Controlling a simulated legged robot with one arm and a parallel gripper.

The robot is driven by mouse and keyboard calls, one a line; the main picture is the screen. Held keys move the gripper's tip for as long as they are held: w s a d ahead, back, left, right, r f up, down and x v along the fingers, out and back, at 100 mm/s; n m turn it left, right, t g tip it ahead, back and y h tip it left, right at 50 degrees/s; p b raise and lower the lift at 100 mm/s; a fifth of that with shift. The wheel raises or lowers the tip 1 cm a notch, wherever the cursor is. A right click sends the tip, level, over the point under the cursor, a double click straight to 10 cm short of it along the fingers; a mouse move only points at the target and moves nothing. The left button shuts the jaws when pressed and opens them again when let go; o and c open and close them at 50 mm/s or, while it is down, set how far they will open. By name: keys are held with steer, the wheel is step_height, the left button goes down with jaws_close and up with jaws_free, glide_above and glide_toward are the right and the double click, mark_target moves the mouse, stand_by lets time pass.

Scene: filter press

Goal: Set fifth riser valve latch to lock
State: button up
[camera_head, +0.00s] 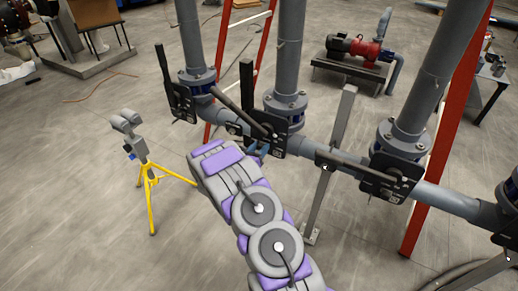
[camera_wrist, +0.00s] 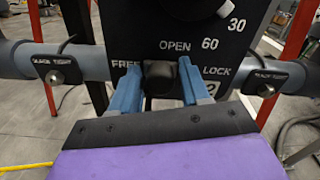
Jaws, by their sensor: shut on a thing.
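My gripper (camera_head: 260,150) reaches the black valve plate (camera_head: 277,140) under the middle riser pipe in the head view. In the wrist view, the two blue fingers of my gripper (camera_wrist: 157,88) stand on either side of a dark latch knob (camera_wrist: 160,74) and are shut on it. The knob is on the black plate (camera_wrist: 190,45), between the words FREE at left and LOCK at right. OPEN, 60 and 30 are printed above. Part of a white figure shows beside the right finger. The latch's lower part is hidden by my gripper.
Other riser valves stand at left (camera_head: 197,88) and right (camera_head: 398,160) along the horizontal pipe (camera_head: 445,198). Long dark handles stick out from the valves. A grey post (camera_head: 330,165), an orange ladder and a yellow tripod (camera_head: 150,178) stand nearby. Floor at lower left is clear.

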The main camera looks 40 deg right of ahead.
mark_target(271, 146)
jaws_close()
steer(key=s, duration=0.1)
steer(key=s+d, duration=0.1)
steer(key=s, duration=0.1)
steer(key=shift+d+b, duration=0.1)
steer(key=shift+b, duration=0.3)
steer(key=o, duration=0.9)
jaws_free()
